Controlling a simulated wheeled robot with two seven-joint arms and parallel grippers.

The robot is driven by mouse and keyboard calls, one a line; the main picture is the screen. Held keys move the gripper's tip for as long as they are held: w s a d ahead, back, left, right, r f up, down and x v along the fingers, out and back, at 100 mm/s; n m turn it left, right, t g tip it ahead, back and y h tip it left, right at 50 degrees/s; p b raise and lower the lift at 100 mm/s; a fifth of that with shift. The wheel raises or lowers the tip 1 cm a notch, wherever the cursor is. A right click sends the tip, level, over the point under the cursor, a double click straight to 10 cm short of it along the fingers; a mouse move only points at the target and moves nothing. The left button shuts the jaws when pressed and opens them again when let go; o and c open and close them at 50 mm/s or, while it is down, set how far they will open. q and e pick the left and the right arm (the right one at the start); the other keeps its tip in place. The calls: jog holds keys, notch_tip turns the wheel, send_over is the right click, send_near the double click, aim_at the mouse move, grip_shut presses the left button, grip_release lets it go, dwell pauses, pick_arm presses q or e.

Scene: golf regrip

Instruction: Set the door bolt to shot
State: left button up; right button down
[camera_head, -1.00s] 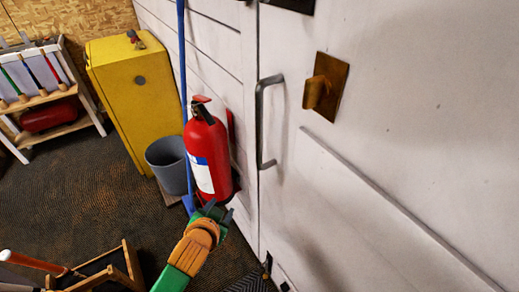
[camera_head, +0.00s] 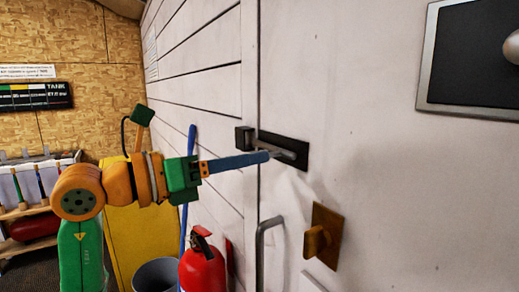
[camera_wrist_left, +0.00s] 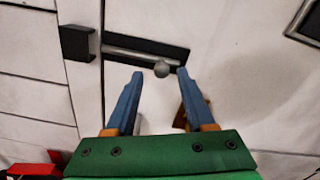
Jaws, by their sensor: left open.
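The door bolt (camera_head: 290,148) is a grey rod on a black plate on the white door. In the left wrist view the bolt (camera_wrist_left: 130,53) has a round grey knob (camera_wrist_left: 162,69) at its right end. A black keeper block (camera_head: 243,138) sits left of the plate, across the door's edge; it also shows in the left wrist view (camera_wrist_left: 76,43). My left gripper (camera_head: 266,156) is open at the bolt. In the wrist view its blue fingertips (camera_wrist_left: 160,73) stand either side of the knob, not closed on it. My right gripper is out of view.
A brown latch (camera_head: 322,236) and a grey door handle (camera_head: 262,245) sit below the bolt. A dark framed panel (camera_head: 478,60) is at upper right. A red extinguisher (camera_head: 203,268), blue pole (camera_head: 188,150) and yellow cabinet (camera_head: 140,235) stand left.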

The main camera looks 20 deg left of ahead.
pick_arm(q)
jog(key=p+x, duration=0.1)
jog(key=x, duration=0.2)
jog(key=shift+w+d, duration=0.15)
jog(key=shift+d, duration=0.15)
jog(key=shift+a, duration=0.1)
grip_shut()
dwell(1.0)
